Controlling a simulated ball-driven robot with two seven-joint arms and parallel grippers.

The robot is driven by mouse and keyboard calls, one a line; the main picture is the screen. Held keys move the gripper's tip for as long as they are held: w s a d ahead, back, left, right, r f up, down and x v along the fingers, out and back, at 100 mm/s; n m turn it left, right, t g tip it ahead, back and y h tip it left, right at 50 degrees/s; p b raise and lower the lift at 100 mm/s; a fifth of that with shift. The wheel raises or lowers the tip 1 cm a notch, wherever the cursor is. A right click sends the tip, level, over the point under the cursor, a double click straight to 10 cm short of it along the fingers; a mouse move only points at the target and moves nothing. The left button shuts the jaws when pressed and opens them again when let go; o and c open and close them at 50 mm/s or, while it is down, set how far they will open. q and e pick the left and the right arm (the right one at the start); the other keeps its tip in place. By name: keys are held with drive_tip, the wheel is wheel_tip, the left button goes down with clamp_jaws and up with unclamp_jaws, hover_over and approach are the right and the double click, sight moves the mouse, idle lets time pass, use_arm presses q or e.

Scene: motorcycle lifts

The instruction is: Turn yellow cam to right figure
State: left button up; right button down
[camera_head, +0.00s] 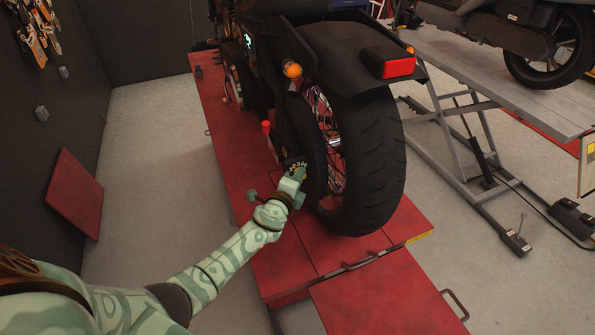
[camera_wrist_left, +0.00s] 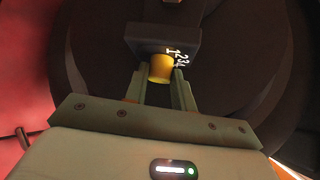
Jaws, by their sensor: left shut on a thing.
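The yellow cam (camera_wrist_left: 161,68) shows in the left wrist view as a short round knob on a dark block (camera_wrist_left: 163,38) beside the rear wheel. White figures (camera_wrist_left: 177,57) are printed on the block just right of the cam; they appear to run 1 to 4. My left gripper (camera_wrist_left: 160,82) is shut on the cam, one finger on each side. In the head view my left gripper (camera_head: 296,174) is at the lower left of the motorcycle's rear wheel (camera_head: 370,165), and the cam is mostly hidden there. My right gripper is not in view.
The motorcycle stands on a red lift (camera_head: 240,165). A red-topped part (camera_head: 267,128) stands up near my left gripper. A grey lift (camera_head: 500,80) with another motorcycle is at the right. Open floor (camera_head: 150,150) lies left of the red lift.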

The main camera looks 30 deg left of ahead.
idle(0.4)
use_arm(q)
drive_tip(key=o, duration=1)
drive_tip(key=s+r, duration=0.1)
drive_tip(key=s, duration=0.4)
drive_tip(key=s+r+p, duration=0.1)
drive_tip(key=s, duration=0.4)
drive_tip(key=s+d+r+p, duration=0.1)
drive_tip(key=s, duration=0.5)
drive_tip(key=shift+d, duration=0.1)
